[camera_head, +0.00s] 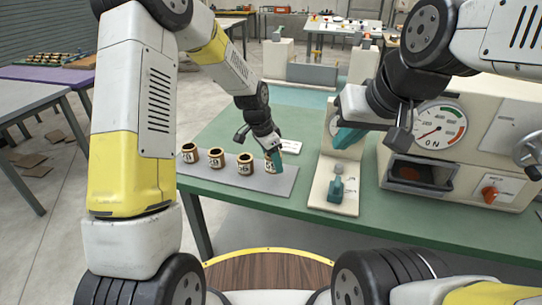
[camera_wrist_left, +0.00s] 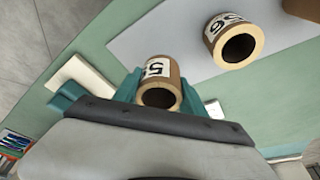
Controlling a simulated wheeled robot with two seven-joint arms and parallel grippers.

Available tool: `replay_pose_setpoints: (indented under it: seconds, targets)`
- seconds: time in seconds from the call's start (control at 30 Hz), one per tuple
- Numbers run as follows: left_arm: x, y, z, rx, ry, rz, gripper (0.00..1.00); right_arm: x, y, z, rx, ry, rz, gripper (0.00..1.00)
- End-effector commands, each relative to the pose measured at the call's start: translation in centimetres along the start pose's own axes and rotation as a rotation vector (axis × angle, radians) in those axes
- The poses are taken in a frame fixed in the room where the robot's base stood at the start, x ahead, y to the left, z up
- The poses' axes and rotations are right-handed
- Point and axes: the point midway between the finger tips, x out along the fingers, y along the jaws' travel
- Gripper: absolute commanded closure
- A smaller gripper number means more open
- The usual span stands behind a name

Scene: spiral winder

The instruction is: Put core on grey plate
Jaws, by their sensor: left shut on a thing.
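Three cores (camera_head: 217,158), tan rings with black-and-white number labels, stand in a row on the light grey plate (camera_head: 228,180) on the green table. My left gripper (camera_head: 273,160) is at the plate's right end, shut on a fourth core. In the left wrist view, its teal fingers are on both sides of this core (camera_wrist_left: 158,69), whose label reads 5. Whether it touches the plate cannot be told. Another core (camera_wrist_left: 222,28) stands on the plate at upper right. My right gripper (camera_head: 350,137) is in front of the machine; its finger gap is unclear.
A small white card (camera_head: 290,146) lies behind the plate.

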Motion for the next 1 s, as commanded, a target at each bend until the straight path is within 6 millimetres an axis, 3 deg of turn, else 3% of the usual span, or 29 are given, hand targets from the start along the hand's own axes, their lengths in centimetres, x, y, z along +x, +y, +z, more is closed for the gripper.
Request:
replay_pose_setpoints:
  seconds: [0.13, 0.37, 0.7, 0.73, 0.8, 0.83, 1.0]
  targets:
    - [0.2, -1.2, 0.0, -0.002, -0.001, 0.001, 0.91, 0.0, 0.0, 0.0, 0.000, 0.000, 0.000, 1.00]
    - [3.5, -0.9, 0.9, -0.001, -0.002, 0.003, 0.91, 0.0, 0.0, 0.0, 0.000, 0.000, 0.000, 1.00]
    - [3.8, -0.9, 1.0, -0.001, -0.001, 0.001, 0.91, 0.0, 0.0, 0.0, 0.000, 0.000, 0.000, 1.00]
    - [3.8, -0.9, 1.0, -0.001, -0.001, 0.001, 0.49, 0.0, 0.0, 0.0, 0.000, 0.000, 0.000, 1.00]
    - [3.8, -1.0, 1.0, -0.001, -0.001, 0.001, 0.36, 0.0, 0.0, 0.0, 0.000, 0.000, 0.000, 1.00]
    - [3.8, -1.0, 1.0, -0.001, -0.001, 0.001, 0.30, 0.0, 0.0, 0.0, 0.000, 0.000, 0.000, 1.00]
    - [3.8, -0.9, 1.0, -0.001, -0.001, 0.001, 0.30, 0.0, 0.0, 0.0, 0.000, 0.000, 0.000, 1.00]
